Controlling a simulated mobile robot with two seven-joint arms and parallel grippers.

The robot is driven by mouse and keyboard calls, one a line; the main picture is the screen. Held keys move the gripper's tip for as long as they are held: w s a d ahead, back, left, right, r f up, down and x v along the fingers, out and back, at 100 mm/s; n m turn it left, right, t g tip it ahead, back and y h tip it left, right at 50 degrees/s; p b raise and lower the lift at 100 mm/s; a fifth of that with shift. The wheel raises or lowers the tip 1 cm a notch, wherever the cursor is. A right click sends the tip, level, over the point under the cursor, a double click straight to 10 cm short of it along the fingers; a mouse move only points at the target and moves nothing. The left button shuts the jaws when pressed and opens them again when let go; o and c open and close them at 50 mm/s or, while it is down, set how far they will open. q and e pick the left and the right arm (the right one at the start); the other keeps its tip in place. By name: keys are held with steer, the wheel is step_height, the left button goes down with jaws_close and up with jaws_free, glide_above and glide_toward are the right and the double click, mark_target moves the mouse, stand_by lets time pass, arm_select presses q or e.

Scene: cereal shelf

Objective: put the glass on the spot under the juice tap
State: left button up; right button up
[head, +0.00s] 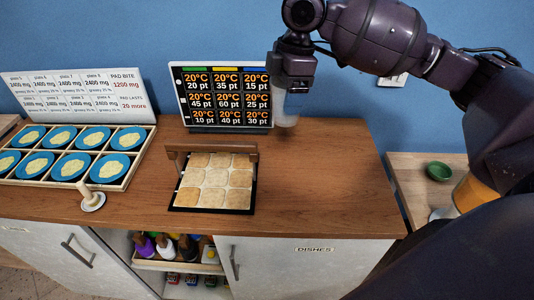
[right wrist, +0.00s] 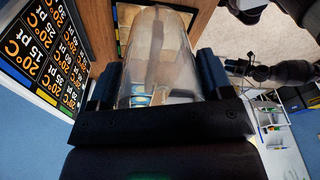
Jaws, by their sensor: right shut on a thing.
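My right gripper (head: 293,86) hangs over the back right of the wooden counter, in front of the blue wall. It is shut on a pale, see-through glass (head: 286,118), whose far end points down in the head view. In the right wrist view the glass (right wrist: 158,60) lies between the two dark fingers of the right gripper (right wrist: 157,82). I cannot tell whether the glass touches the counter. I cannot make out a juice tap or a spot under it in either view. My left gripper is not in view.
A temperature board (head: 226,97) stands close left of the glass. A tray of bread slices (head: 215,187), a white stopper-like piece (head: 91,197) and a rack of blue plates (head: 72,166) stand further left. A green bowl (head: 439,171) and an orange object (head: 470,192) are on a lower surface at right.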

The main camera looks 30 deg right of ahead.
steer(key=shift+w, duration=0.15)
step_height(320, 180, down, 19)
steer(key=b, duration=0.3)
steer(key=shift+r, duration=0.1)
steer(key=shift+d+f, duration=0.1)
steer(key=shift+f, duration=0.25)
steer(key=shift+f, duration=0.2)
steer(key=o, duration=1)
